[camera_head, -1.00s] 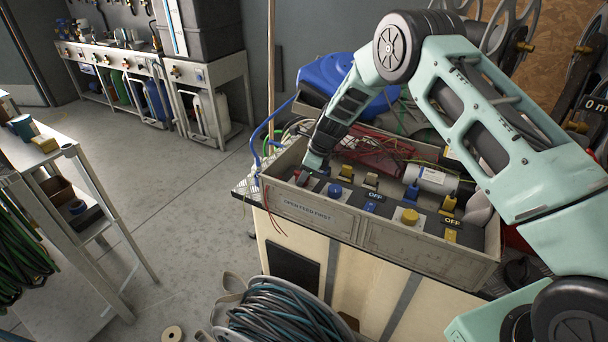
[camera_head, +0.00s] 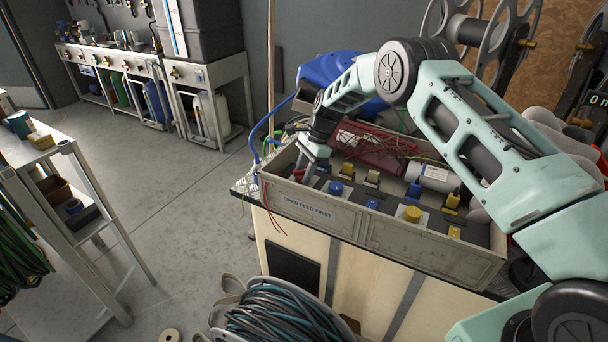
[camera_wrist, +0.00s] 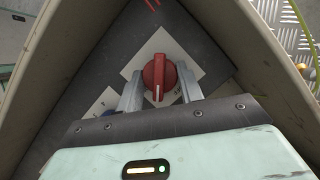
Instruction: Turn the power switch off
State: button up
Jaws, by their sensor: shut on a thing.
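The power switch, a red round knob (camera_wrist: 158,75) with a pale pointer line, sits on a white square plate (camera_wrist: 138,70) on a dark panel in the wrist view. Its pointer line runs nearly up and down in that picture. My gripper (camera_wrist: 160,86) has one grey finger on each side of the knob and is shut on it. In the head view my gripper (camera_head: 308,168) reaches down into the left end of a grey control box (camera_head: 310,209) marked OPEN FEED FIRST. There the fingers and box wall largely hide the knob.
A blue knob (camera_head: 335,188) and a yellow knob (camera_head: 412,214) sit further right in the box. A hose reel (camera_head: 275,320) stands below in front.

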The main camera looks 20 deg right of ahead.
jog(key=n+g+b, duration=0.1)
jog(key=n, duration=0.1)
jog(key=n+h+b, duration=0.1)
jog(key=n+b, duration=0.1)
jog(key=n, duration=0.1)
jog(key=shift+w+f+n+g, duration=0.2)
jog(key=shift+n+g, duration=0.1)
jog(key=shift+g, duration=0.1)
jog(key=shift+a+r+n+g+h+b, duration=0.1)
jog(key=shift+n+g+h+b, duration=0.2)
jog(key=shift+n+b, duration=0.5)
jog(key=shift+r+n+g+h+b, duration=0.1)
jog(key=shift+n+g+h+b, duration=0.15)
jog(key=shift+n, duration=0.95)
jog(key=o, duration=1)
jog(key=shift+r, duration=0.1)
notch_tip(320, 180, up, 10)
jog(key=shift+p, duration=0.35)
jog(key=shift+a, duration=0.1)
